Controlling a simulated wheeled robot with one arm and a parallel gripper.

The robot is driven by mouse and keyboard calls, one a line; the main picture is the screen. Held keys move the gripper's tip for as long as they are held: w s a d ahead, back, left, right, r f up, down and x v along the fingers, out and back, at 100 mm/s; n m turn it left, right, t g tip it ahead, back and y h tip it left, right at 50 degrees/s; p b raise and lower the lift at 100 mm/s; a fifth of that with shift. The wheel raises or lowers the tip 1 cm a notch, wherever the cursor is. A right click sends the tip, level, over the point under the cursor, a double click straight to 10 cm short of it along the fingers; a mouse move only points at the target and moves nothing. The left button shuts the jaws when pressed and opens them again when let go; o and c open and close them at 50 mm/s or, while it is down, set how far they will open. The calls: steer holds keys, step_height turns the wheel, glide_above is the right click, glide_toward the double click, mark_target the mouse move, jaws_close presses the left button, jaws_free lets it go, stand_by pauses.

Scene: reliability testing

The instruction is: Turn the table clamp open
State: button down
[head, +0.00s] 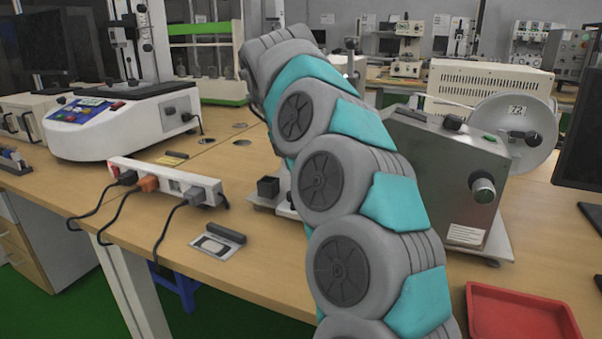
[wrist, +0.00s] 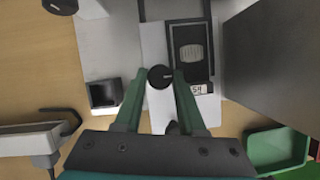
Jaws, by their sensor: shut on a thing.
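In the wrist view my gripper (wrist: 159,75) reaches in from the bottom with two green fingers. Its fingertips close around a small round black knob (wrist: 160,78), which I take to be the clamp's handle. The knob sits over a white plate (wrist: 159,106). Beside the plate is a dark rectangular frame (wrist: 191,50) with a light patch in it and a small label. I cannot make out the clamp's jaws or how far it is turned. In the head view my arm hides the gripper and the knob.
A grey metal machine (head: 440,165) with a round dial stands right of my arm. A black block (head: 268,187) and a white power strip (head: 165,182) with cables lie to the left. A red tray (head: 520,315) is at front right; a green tray (wrist: 277,151) shows in the wrist view.

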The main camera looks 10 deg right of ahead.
steer(key=shift+n, duration=0.4)
steer(key=n+y, duration=0.1)
steer(key=n, duration=0.2)
steer(key=shift+s+t, duration=0.15)
steer(key=shift+t, duration=0.25)
steer(key=n+y, duration=0.1)
steer(key=n, duration=0.3)
steer(key=shift+d+t+y, duration=0.15)
steer(key=shift+t+y, duration=0.15)
steer(key=shift+y, duration=0.1)
steer(key=n+y, duration=0.1)
steer(key=n, duration=0.4)
steer(key=shift+d+y, duration=0.15)
steer(key=shift+y, duration=0.25)
steer(key=shift+d+n+y, duration=0.15)
steer(key=shift+n+y, duration=0.2)
steer(key=shift+n, duration=0.6)
steer(key=shift+d+n+y, duration=0.1)
steer(key=shift+n+y, duration=0.25)
steer(key=shift+n, duration=0.6)
steer(key=shift+n+g, duration=0.4)
steer(key=shift+g, duration=0.1)
steer(key=shift+n, duration=0.4)
steer(key=c, duration=0.5)
jaws_free()
